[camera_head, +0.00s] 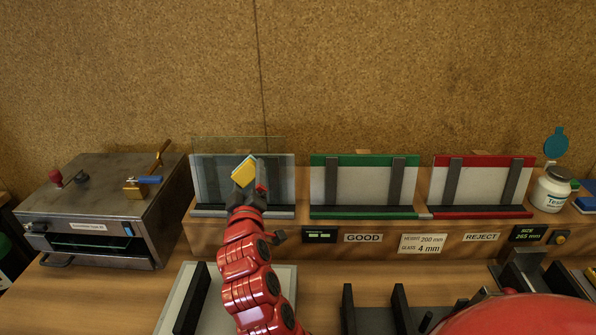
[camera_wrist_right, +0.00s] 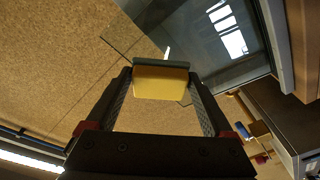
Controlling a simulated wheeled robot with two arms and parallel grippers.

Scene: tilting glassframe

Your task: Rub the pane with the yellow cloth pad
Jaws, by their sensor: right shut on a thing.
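My right gripper (camera_head: 248,188) is shut on the yellow cloth pad (camera_head: 244,169), which has a grey backing. The pad (camera_wrist_right: 160,84) also shows between the two fingers in the right wrist view. The clear glass pane (camera_head: 215,144) stands upright in the grey-framed rack at the left of the ledge, its top edge above the rack. The pad is in front of the pane's middle; I cannot tell whether they touch. The gripper and arm hide part of the rack. My left gripper is not in view.
A metal box-like machine (camera_head: 98,192) stands left of the rack. The green-edged rack (camera_head: 364,160) and red-edged rack (camera_head: 484,161) stand to the right, then a white bottle (camera_head: 551,189). Dark upright posts (camera_head: 349,309) stand in front. A cork wall (camera_head: 400,70) is behind.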

